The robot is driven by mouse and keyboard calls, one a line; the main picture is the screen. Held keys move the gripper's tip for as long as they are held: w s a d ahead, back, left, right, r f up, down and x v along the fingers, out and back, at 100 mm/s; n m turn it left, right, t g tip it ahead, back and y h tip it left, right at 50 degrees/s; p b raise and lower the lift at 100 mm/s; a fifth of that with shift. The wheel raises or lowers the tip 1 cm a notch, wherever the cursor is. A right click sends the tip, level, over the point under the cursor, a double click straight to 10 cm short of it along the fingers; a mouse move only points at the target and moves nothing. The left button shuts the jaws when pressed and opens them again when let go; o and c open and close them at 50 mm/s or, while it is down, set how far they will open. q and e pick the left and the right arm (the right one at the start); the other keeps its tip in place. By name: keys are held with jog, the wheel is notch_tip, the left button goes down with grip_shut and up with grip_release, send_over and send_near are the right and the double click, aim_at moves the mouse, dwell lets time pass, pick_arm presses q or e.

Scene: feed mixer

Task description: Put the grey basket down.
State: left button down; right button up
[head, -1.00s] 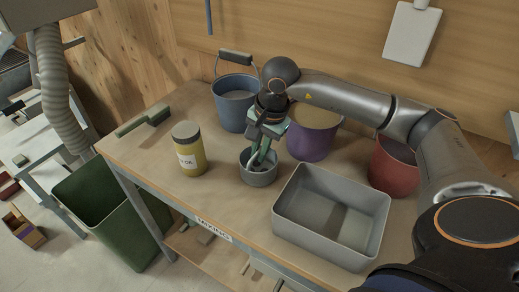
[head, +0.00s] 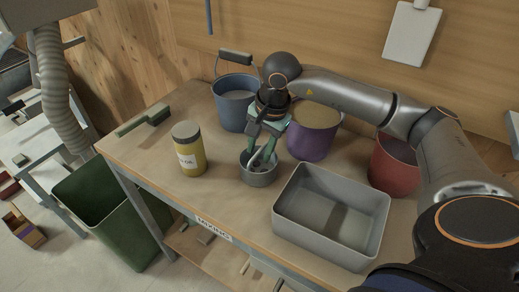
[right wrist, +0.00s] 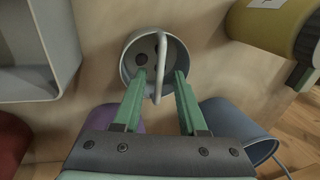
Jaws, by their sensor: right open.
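The grey basket (head: 258,176) is a small round container with an arched handle, standing upright on the workbench (head: 215,210). In the right wrist view the basket (right wrist: 128,73) lies just beyond my fingertips, with dark round spots inside. My right gripper (head: 262,152) points down over it. In the right wrist view the jaws (right wrist: 160,75) are open, one finger on each side of the handle (right wrist: 159,60), with gaps between. My left gripper is out of view.
A yellow jar (head: 189,158) stands left of the basket. A blue bucket (head: 232,112), a purple bucket (head: 309,142) and a red bucket (head: 393,170) stand behind. A large grey bin (head: 305,232) is close on the right. A brush (head: 145,122) lies at the left.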

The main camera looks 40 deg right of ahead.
pick_arm(q)
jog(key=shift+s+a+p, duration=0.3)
jog(key=shift+p, duration=0.05)
pick_arm(e)
jog(key=v, duration=1.1)
